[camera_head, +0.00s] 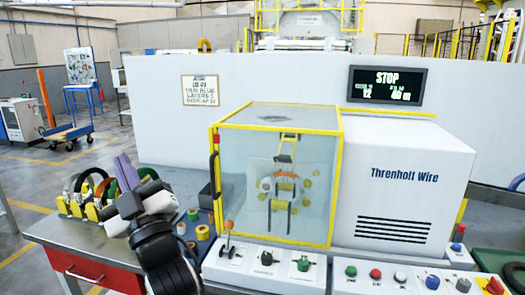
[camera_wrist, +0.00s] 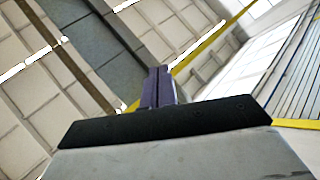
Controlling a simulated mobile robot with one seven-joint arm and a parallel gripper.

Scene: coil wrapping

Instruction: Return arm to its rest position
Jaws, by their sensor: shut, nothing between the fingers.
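My gripper (camera_head: 125,160) is at the left in the head view, above the left end of the workbench (camera_head: 95,240). Its purple fingers point up and are held together, with nothing between them. In the wrist view the fingers (camera_wrist: 158,75) stand upright, side by side and touching. Only the ceiling and upper structure show beyond them. My arm is folded in front of the bench and hides part of its top.
Coils in a rack (camera_head: 85,195) stand left of my gripper. Tape rolls (camera_head: 202,232) lie right of my arm. A yellow-framed clear enclosure (camera_head: 240,180) and the white Threnholl Wire machine (camera_head: 400,190) fill the right. The display (camera_head: 387,85) reads STOP. A lever panel (camera_head: 265,268) is in front.

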